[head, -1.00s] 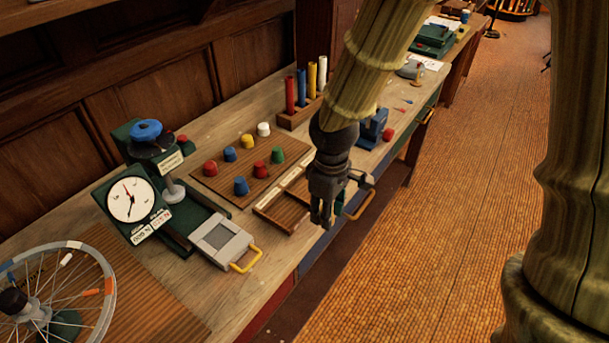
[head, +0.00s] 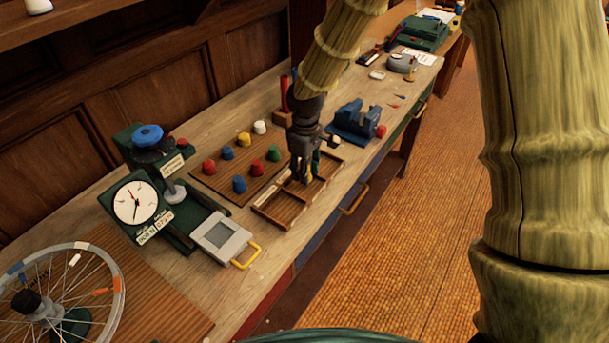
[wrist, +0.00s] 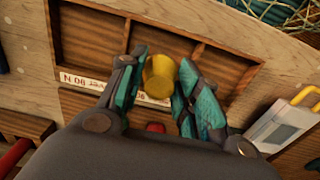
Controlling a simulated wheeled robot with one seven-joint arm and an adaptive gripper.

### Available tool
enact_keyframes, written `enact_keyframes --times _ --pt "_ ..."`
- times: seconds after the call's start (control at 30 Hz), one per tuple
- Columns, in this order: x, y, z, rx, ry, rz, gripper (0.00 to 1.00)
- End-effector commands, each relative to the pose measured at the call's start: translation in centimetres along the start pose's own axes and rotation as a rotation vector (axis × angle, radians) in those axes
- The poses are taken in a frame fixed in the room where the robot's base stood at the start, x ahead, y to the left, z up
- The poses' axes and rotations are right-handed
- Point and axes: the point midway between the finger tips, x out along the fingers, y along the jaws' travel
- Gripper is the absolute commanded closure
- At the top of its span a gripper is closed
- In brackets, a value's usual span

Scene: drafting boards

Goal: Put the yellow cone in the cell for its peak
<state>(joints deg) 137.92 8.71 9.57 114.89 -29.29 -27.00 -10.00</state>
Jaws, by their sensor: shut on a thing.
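My gripper (wrist: 150,95) is shut on the yellow cone (wrist: 158,77), with its teal-padded fingers on either side. It points down over the cell tray (wrist: 105,15), a wooden tray with dividers. In the wrist view the cone appears over the middle cell, between two dividers; its height above the floor is hard to tell. A white label strip (wrist: 85,80) runs along one side, partly hidden by a finger; "N 08" and "06" seem to show. In the head view my gripper (head: 303,178) hides part of the tray (head: 262,213). A gauge dial (head: 136,203) has a red and a dark needle.
A wooden board (head: 213,181) behind the tray holds several coloured cones, including another yellow one (head: 244,139). A grey pad with a yellow handle (head: 222,238) is left of the tray. A blue vise (head: 352,122) stands to the right. A spoked wheel (head: 65,295) is at lower left.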

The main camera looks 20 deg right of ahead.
Motion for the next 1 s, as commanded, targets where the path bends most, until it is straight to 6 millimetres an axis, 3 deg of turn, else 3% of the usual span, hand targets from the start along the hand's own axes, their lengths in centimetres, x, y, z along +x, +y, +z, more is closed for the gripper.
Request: enact_keyframes --times 0.4,0.83,0.87,0.93,1.0 --pt "3.3 0.1 -0.2 -0.001 0.000 0.000 0.90" --pt "3.8 0.1 -0.2 -0.001 0.000 0.000 0.90" --pt "3.8 0.1 -0.2 -0.001 0.001 0.000 0.61" --pt "3.8 0.1 -0.2 -0.001 0.001 0.000 0.49" --pt "3.8 0.1 -0.2 -0.001 0.001 0.000 0.45"
